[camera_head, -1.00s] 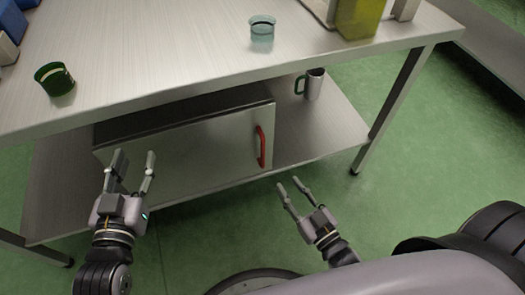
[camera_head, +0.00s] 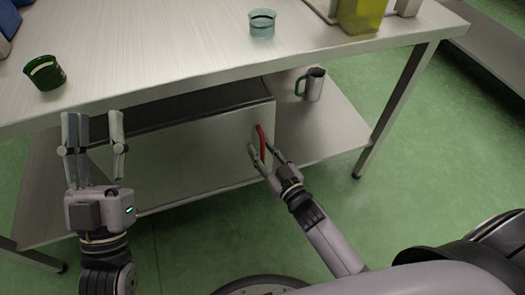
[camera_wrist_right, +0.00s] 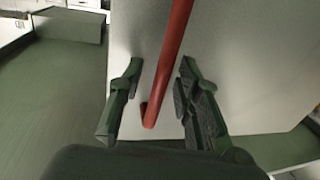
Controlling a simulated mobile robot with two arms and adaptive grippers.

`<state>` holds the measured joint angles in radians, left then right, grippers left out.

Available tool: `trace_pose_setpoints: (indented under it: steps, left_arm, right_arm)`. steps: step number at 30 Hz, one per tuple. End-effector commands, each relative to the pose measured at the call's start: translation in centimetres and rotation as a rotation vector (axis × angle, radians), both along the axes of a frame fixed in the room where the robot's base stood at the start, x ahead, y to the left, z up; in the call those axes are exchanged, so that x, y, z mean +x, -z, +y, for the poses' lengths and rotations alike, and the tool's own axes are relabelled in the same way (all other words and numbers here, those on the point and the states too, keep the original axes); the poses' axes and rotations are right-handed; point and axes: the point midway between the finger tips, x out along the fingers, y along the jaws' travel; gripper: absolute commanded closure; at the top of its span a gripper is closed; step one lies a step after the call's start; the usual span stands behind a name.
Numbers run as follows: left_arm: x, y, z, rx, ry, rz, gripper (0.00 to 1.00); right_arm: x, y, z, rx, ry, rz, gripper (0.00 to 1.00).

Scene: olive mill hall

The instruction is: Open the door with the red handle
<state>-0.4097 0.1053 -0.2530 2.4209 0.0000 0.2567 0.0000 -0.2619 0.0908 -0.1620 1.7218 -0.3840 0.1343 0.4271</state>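The steel cabinet door (camera_head: 190,160) sits on the lower shelf of the table and looks closed. Its red handle (camera_head: 261,138) is an upright bar near the door's right edge. My right gripper (camera_head: 263,152) is at the handle with its fingers on either side of it. In the right wrist view the red handle (camera_wrist_right: 168,62) runs between the two open fingers (camera_wrist_right: 155,80), with gaps visible on both sides. My left gripper (camera_head: 93,130) is open and empty, in front of the cabinet's left end.
The steel table top (camera_head: 170,50) overhangs the cabinet. A green cup (camera_head: 45,74) and a clear glass cup (camera_head: 262,23) stand on it. A mug with a green handle (camera_head: 314,86) stands on the lower shelf right of the cabinet. Green floor (camera_head: 430,160) is free at the right.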

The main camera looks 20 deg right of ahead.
Motion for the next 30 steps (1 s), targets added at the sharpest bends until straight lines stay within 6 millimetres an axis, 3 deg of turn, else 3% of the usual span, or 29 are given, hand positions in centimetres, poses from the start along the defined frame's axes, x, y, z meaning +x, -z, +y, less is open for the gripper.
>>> trace_pose_setpoints:
  steps: [6,20,30]
  left_arm:
    - [0.0,-0.01,-0.01,0.0,0.0,0.0,0.6]
    - [0.04,0.02,0.01,0.001,-0.001,0.002,0.6]
    - [0.04,0.04,0.01,0.001,-0.001,0.002,0.6]
  right_arm:
    - [0.01,0.0,0.02,0.0,0.0,0.0,0.7]
    - [-0.01,0.0,0.02,0.0,0.0,0.0,1.0]
    - [-0.02,0.01,0.01,0.0,0.0,0.0,1.0]
